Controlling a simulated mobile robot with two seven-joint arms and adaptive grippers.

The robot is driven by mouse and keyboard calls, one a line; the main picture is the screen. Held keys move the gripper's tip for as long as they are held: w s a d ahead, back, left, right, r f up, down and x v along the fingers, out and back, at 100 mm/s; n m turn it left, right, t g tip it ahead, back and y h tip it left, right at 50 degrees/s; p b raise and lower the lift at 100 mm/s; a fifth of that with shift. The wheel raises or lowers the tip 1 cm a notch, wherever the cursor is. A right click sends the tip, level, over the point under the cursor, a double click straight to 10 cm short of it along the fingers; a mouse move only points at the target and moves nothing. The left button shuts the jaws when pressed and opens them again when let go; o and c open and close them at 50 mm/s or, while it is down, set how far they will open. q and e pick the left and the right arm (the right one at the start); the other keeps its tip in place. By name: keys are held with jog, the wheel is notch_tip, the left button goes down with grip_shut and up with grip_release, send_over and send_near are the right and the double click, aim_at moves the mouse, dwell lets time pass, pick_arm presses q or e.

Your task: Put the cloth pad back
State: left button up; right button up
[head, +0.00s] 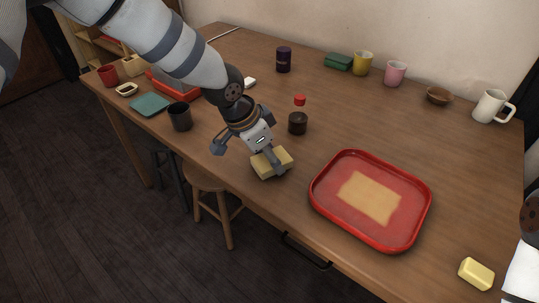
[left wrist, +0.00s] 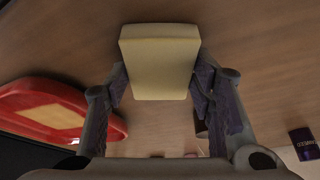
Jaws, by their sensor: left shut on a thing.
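A thick pale yellow pad (head: 267,168), which I take to be the cloth pad, is held between the fingers of my left gripper (head: 272,160). It is at the table's front edge, left of the red tray; I cannot tell whether it touches the table. In the left wrist view the pad (left wrist: 160,62) sits squarely between both fingers of the left gripper (left wrist: 160,85). The red tray (head: 322,196) has a flat tan rectangle (head: 369,197) in its middle. The tray also shows in the left wrist view (left wrist: 40,92). My right gripper is not in view.
A red-capped dark bottle (head: 298,122) stands just behind the left gripper. A dark cup (head: 180,117) and teal square (head: 150,104) are to the left. A yellow block (head: 476,273) lies at the front right. Mugs and a bowl (head: 438,96) line the back.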

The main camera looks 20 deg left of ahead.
pick_arm(q)
jog(key=shift+f, duration=0.2)
jog(key=o, duration=1)
jog(key=p+v, duration=0.2)
jog(key=v, duration=1)
jog(key=shift+r, duration=0.25)
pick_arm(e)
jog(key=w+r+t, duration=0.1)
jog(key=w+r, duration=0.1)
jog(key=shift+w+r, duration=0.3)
